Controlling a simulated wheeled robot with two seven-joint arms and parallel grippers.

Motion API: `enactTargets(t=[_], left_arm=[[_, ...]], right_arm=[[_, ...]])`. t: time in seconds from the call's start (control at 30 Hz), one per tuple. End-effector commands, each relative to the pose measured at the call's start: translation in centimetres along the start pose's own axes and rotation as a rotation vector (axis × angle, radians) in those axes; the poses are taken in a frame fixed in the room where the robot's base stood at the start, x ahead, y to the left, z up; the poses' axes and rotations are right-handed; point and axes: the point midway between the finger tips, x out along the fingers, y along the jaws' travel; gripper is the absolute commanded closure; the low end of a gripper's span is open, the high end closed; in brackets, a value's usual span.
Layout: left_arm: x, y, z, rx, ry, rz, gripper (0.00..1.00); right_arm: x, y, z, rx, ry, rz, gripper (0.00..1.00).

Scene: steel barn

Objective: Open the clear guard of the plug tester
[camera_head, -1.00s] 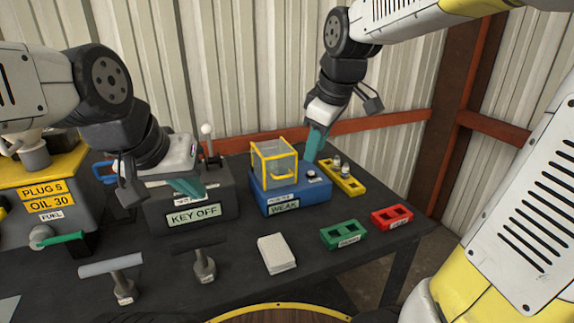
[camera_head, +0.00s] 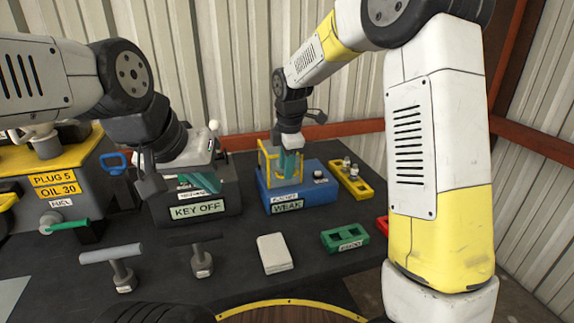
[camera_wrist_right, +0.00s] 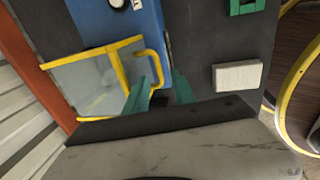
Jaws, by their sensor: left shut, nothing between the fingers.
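The plug tester (camera_head: 312,192) is a blue box with a WEAK display, on the dark bench in the head view. Its clear guard (camera_head: 265,163) has a yellow frame and stands on top, partly hidden by my right gripper (camera_head: 290,172). In the right wrist view, the clear guard (camera_wrist_right: 90,80) shows its yellow handle (camera_wrist_right: 153,58). My right gripper (camera_wrist_right: 158,75) is open, teal fingers apart, the handle's curved end appearing between them. I cannot tell whether they touch it. My left gripper (camera_head: 213,187) is shut and empty at the KEY OFF box (camera_head: 172,213).
A yellow tray (camera_head: 358,190) with small plugs is right of the tester. A green tray (camera_head: 338,238), a white pad (camera_head: 274,254) and two T-handled tools (camera_head: 120,268) are in front. The ribbed wall (camera_head: 230,60) is behind.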

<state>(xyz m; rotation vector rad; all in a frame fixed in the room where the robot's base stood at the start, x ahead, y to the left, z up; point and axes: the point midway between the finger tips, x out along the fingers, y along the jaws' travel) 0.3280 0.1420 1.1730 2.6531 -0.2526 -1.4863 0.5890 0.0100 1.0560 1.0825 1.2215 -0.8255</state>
Motion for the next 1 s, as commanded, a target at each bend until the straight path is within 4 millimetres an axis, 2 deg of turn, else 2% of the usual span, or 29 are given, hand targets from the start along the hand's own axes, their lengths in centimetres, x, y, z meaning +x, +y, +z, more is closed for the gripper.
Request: enactTargets(t=[0.13, 0.4, 0.43, 0.57, 0.6, 1.0], left_arm=[[0.00, 0.00, 0.00, 0.000, 0.000, 0.000, 1.00], [0.00, 0.00, 0.00, 0.000, 0.000, 0.000, 1.00], [0.00, 0.00, 0.00, 0.000, 0.000, 0.000, 1.00], [0.00, 0.00, 0.00, 0.000, 0.000, 0.000, 1.00], [0.00, 0.00, 0.00, 0.000, 0.000, 0.000, 1.00], [0.00, 0.00, 0.00, 0.000, 0.000, 0.000, 1.00]], right_arm=[[1.14, -0.02, 0.00, 0.000, 0.000, 0.000, 0.69], [1.35, 0.01, 0.01, 0.001, 0.000, 0.001, 0.69], [1.35, 0.01, 0.01, 0.001, 0.000, 0.001, 0.71], [1.34, 0.01, 0.02, 0.001, 0.000, 0.001, 0.97], [1.33, 0.01, 0.02, 0.001, 0.000, 0.001, 1.00], [1.31, 0.01, 0.03, 0.001, 0.000, 0.002, 1.00]])
